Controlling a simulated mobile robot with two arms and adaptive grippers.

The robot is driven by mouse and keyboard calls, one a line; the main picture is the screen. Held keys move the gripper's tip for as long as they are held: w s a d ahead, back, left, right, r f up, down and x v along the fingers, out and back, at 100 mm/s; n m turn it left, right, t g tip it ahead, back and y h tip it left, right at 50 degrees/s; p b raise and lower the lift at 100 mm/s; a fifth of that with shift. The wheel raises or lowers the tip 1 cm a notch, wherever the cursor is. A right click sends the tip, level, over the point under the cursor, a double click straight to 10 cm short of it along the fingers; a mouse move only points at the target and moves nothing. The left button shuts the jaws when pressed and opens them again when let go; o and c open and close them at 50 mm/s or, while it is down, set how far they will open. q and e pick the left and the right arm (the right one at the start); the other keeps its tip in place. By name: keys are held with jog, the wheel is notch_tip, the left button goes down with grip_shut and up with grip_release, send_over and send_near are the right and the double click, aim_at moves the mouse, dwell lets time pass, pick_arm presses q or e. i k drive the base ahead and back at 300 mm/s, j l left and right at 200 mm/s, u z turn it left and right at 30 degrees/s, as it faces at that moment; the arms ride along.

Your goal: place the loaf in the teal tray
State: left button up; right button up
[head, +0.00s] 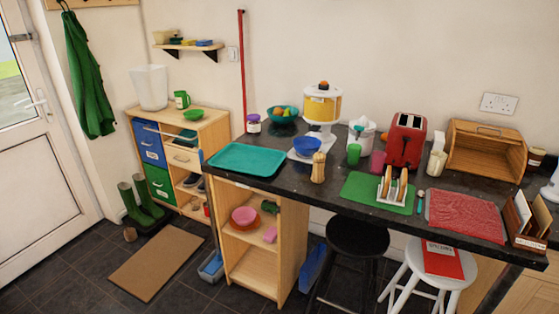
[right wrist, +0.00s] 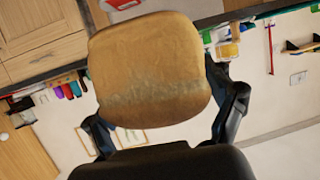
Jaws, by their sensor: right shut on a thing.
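The teal tray (head: 246,160) lies flat and empty on the left end of the dark countertop in the head view. In the right wrist view, a brown loaf (right wrist: 150,65) fills the middle of the picture. My right gripper (right wrist: 160,100) is shut on it, one black finger at each side. The loaf is not seen in the head view, and neither gripper shows there. My left gripper is out of view.
Two stools (head: 357,238) (head: 455,275) stand in front.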

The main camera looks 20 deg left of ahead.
aim_at(260, 164)
jog(key=i+j+z, duration=0.15)
jog(key=j+z, duration=0.25)
jog(key=j, duration=0.5)
jog(key=j+z, duration=0.35)
jog(key=j, duration=1.45)
jog(key=j+z, duration=0.1)
jog(key=j, duration=0.85)
jog(key=k+j, duration=0.1)
jog(key=j, duration=0.85)
jog(key=z, duration=0.05)
